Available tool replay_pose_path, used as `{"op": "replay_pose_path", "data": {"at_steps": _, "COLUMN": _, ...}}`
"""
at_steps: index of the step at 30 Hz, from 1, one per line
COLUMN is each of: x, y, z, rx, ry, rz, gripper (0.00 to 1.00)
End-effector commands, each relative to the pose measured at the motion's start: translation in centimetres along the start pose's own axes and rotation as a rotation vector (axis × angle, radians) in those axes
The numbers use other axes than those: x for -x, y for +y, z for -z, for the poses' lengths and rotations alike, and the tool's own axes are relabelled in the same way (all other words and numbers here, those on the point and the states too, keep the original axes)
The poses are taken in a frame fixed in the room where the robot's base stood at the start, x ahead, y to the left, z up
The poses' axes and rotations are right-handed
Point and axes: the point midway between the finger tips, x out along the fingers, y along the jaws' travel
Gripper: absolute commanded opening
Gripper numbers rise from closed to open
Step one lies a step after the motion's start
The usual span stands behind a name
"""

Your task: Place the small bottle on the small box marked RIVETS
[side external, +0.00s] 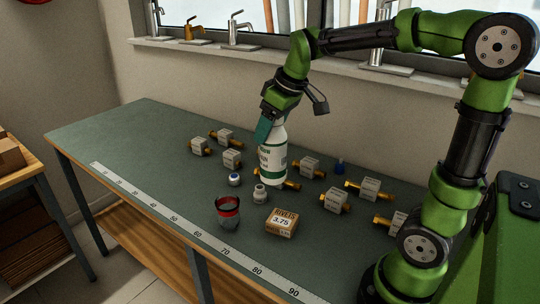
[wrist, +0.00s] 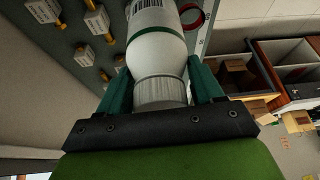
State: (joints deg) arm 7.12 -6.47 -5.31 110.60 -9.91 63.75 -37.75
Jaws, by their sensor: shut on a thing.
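My gripper (side external: 268,122) is shut on a white bottle with green bands (side external: 272,158), gripping it near its cap. The bottle is close to upright, its lower end over the middle of the bench; I cannot tell whether it touches the bench. In the wrist view, my gripper's fingers (wrist: 162,92) stand on both sides of the bottle's ribbed cap, and its white body (wrist: 157,52) extends away. The small cardboard box marked RIVETS 3.75 (side external: 282,222) lies on the bench, nearer the front edge than the bottle and slightly right.
A small grey-white bottle (side external: 260,194) and a blue-white piece (side external: 235,180) are close by. Several tagged brass fittings (side external: 335,200) and a small blue bottle (side external: 339,166) surround this area. A ruler strip (side external: 190,225) lines the front edge.

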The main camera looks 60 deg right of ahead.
Motion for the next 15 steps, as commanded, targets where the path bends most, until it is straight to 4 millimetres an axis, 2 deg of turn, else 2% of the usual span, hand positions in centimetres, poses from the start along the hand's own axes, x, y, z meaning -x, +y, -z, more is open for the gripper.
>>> {"op": "replay_pose_path", "data": {"at_steps": 1, "x": -0.1, "y": -0.1, "z": -1.2, "rx": -0.005, "ry": 0.004, "rz": -0.002, "gripper": 0.0}}
{"op": "replay_pose_path", "data": {"at_steps": 5, "x": -0.9, "y": -0.3, "z": -3.3, "rx": -0.008, "ry": 0.002, "rz": -0.004, "gripper": 0.0}}
{"op": "replay_pose_path", "data": {"at_steps": 8, "x": -1.6, "y": -0.4, "z": -4.1, "rx": -0.008, "ry": 0.001, "rz": -0.004, "gripper": 0.0}}
{"op": "replay_pose_path", "data": {"at_steps": 15, "x": -4.9, "y": -0.4, "z": -5.5, "rx": -0.007, "ry": -0.001, "rz": -0.002, "gripper": 0.0}}
